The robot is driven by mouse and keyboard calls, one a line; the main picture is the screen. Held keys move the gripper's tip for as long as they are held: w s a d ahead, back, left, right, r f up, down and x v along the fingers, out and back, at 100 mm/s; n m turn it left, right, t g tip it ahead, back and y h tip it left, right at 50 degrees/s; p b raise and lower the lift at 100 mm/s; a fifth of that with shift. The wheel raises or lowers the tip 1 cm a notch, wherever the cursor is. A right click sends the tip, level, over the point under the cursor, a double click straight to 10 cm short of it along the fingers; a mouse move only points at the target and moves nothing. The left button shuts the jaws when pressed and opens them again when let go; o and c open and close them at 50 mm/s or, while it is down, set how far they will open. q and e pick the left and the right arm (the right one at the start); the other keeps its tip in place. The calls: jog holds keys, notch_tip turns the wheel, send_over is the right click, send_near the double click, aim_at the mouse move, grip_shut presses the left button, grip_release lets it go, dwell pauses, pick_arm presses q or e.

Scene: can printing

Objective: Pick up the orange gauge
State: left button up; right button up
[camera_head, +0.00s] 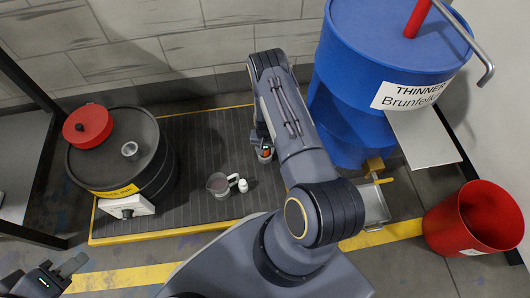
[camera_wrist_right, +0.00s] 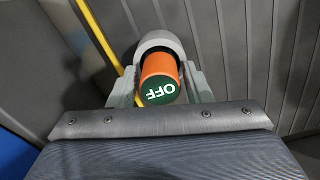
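The orange gauge (camera_wrist_right: 158,82) has a green end marked OFF and sits against a rounded grey part (camera_wrist_right: 160,42) in the right wrist view. In the head view, the gauge (camera_head: 265,153) is small at the end of my right arm, above the dark mat. My right gripper (camera_wrist_right: 160,84) has one finger on each side of the gauge; whether the fingers press on it cannot be told. My left gripper (camera_head: 68,268) is at the bottom left of the head view, partly cut off, far from the gauge.
A grey jug (camera_head: 218,184) and a small white bottle (camera_head: 243,186) stand on the yellow-edged mat (camera_head: 195,140). A black drum (camera_head: 152,160) with a red cap is left. A blue thinner barrel (camera_head: 350,75) and a red bucket (camera_head: 445,222) are right.

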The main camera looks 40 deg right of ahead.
jog(key=c, duration=0.8)
jog(key=shift+o, duration=0.2)
